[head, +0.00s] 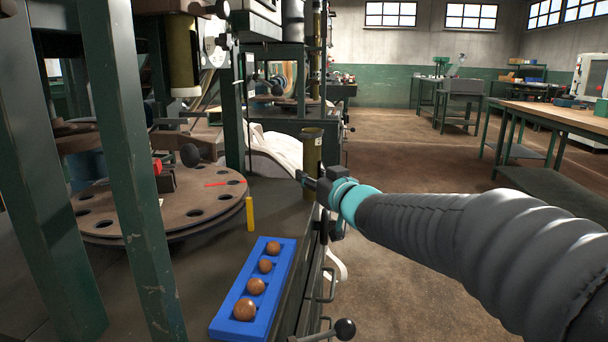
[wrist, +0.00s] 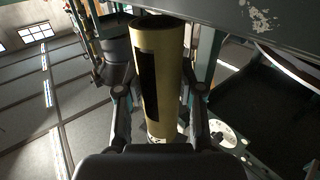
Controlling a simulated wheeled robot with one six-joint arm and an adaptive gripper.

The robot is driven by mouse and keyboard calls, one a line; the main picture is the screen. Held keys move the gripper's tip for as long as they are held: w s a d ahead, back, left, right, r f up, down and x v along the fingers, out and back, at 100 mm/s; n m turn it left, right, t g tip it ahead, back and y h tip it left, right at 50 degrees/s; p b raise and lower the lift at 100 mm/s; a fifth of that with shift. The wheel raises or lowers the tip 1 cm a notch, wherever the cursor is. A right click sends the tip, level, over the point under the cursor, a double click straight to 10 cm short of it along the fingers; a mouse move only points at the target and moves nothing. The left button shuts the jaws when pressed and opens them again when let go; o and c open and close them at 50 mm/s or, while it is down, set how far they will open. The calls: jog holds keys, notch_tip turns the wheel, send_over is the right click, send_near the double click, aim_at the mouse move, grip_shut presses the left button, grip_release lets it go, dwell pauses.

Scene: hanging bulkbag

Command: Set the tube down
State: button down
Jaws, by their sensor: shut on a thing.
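My gripper (head: 316,185) is shut on an olive-brass tube (head: 313,148). The tube stands roughly upright near the right edge of the dark bench top (head: 235,240). In the wrist view, the tube (wrist: 165,50) sits between the two fingers of my gripper (wrist: 162,92), with a dark rectangular patch on its side. Its lower end is partly hidden in the head view, and I cannot tell whether it touches the bench.
A blue tray (head: 225,321) with several brown balls lies at the front of the bench. A yellow peg (head: 250,214) stands behind it. A round plate with holes (head: 125,232) and green posts (head: 130,150) occupy the left. Bench space between tray and tube is clear.

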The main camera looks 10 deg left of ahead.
jog(key=x, duration=0.5)
jog(key=shift+w+a, duration=0.25)
jog(key=shift+f, duration=0.2)
jog(key=shift+f, duration=0.1)
jog(key=shift+f+b, duration=0.15)
jog(key=shift+b, duration=0.15)
jog(key=c, duration=0.7)
grip_release()
